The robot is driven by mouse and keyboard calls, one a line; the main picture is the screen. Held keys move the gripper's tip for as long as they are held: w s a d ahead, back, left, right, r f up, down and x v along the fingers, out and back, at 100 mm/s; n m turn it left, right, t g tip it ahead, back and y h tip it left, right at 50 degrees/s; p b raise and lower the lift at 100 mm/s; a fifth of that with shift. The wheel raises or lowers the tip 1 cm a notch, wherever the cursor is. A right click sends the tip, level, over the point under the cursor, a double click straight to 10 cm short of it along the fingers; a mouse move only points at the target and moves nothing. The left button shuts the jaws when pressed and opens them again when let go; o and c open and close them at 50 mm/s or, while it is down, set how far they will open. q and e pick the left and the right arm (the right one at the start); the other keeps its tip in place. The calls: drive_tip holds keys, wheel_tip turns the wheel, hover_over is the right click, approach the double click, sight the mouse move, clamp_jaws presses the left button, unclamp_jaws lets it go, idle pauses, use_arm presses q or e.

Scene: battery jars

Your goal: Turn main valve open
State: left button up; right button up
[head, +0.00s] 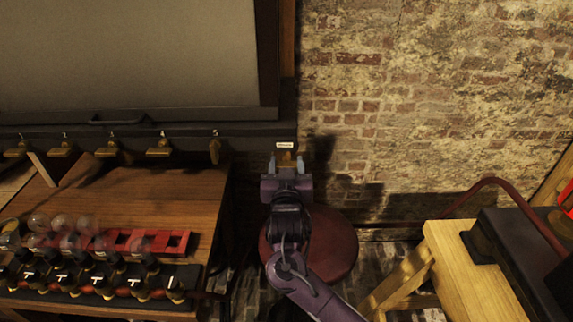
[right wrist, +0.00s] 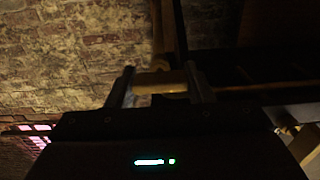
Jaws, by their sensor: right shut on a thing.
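The main valve (head: 287,155) is a small brass fitting at the right end of the dark rail, just under a white label (head: 285,145). My right gripper (head: 286,163) has one finger on each side of it and is shut on its brass handle. In the right wrist view the brass handle (right wrist: 160,88) lies crosswise between the two fingers, and a brass stem rises behind it. The gripper hides part of the valve in the head view. My left gripper is not in view.
Several smaller brass taps (head: 61,149) line the dark rail to the left. The wooden table (head: 150,205) below holds a red rack (head: 178,242) and glass jars (head: 60,224). A round red stool (head: 335,245) stands below my right arm. A wooden stand (head: 470,285) is at right.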

drive_tip(key=shift+o, duration=0.2)
drive_tip(key=shift+r+n+p, duration=0.15)
drive_tip(key=shift+n+p, duration=0.55)
drive_tip(key=shift+p, duration=0.1)
drive_tip(key=shift+n+p, duration=0.95)
drive_tip(key=shift+n, duration=0.05)
drive_tip(key=shift+a+n+p, duration=0.1)
drive_tip(key=shift+n+p, duration=1.05)
drive_tip(key=shift+n, duration=0.45)
drive_tip(key=shift+c, duration=0.2)
drive_tip(key=shift+n, duration=0.3)
drive_tip(key=shift+o, duration=0.2)
drive_tip(key=o, duration=1)
drive_tip(key=shift+c, duration=0.2)
